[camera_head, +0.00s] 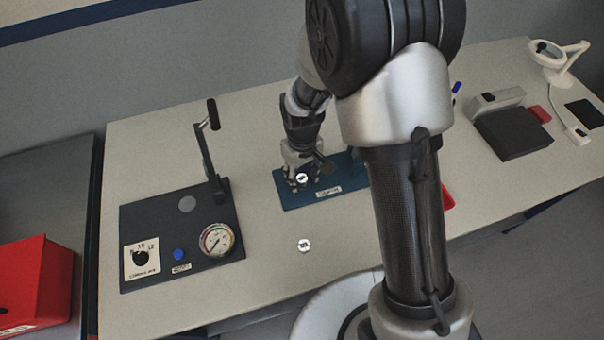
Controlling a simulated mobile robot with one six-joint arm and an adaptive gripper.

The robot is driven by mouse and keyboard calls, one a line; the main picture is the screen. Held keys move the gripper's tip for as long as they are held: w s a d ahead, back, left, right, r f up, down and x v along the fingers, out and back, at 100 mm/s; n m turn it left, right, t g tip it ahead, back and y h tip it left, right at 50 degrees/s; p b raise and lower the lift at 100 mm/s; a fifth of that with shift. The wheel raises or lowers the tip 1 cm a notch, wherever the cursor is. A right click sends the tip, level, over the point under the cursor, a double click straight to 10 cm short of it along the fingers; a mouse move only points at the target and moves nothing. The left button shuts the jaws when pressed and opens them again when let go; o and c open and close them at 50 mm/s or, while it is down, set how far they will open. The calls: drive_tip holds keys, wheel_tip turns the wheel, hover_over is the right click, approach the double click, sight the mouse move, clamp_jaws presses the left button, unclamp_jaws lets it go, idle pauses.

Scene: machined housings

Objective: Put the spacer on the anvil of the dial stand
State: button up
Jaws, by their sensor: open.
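My gripper (302,172) is open and points down over a blue plate (292,197) with a white label. A small silver-white round part (302,178) with a dark mark shows at the fingertips, possibly the spacer; I cannot tell if it touches the plate or a finger. A similar small part (304,245) lies alone on the table in front of the plate. I cannot tell for sure which is the spacer. No dial stand or anvil is clearly identifiable; my arm hides part of the blue plate and the table behind it.
A dark fixture (140,215) with an upright lever (207,150), round gauge (217,240), grey disc, blue button and knob stands at left. A dark box (512,132) and white magnifier lamp (558,58) stand at right. A red bin (40,285) is at lower left.

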wheel_tip(320, 180, up, 12)
drive_tip(key=p, duration=0.4)
wheel_tip(320, 180, up, 8)
drive_tip(key=r+m+t, duration=0.1)
hover_over(302, 178)
drive_tip(key=s+d, duration=0.3)
drive_tip(key=d, duration=0.1)
drive_tip(key=s+d+r+m+t, duration=0.1)
drive_tip(key=s+d+r, duration=0.3)
drive_tip(key=s, duration=0.4)
drive_tip(key=s+d+r+m+t, duration=0.2)
drive_tip(key=s+d+r+m, duration=0.1)
drive_tip(key=s+r, duration=0.3)
drive_tip(key=s+d, duration=0.1)
drive_tip(key=s, duration=0.1)
drive_tip(key=shift+s+d+r+t, duration=0.2)
drive_tip(key=shift+s+d+t, duration=0.1)
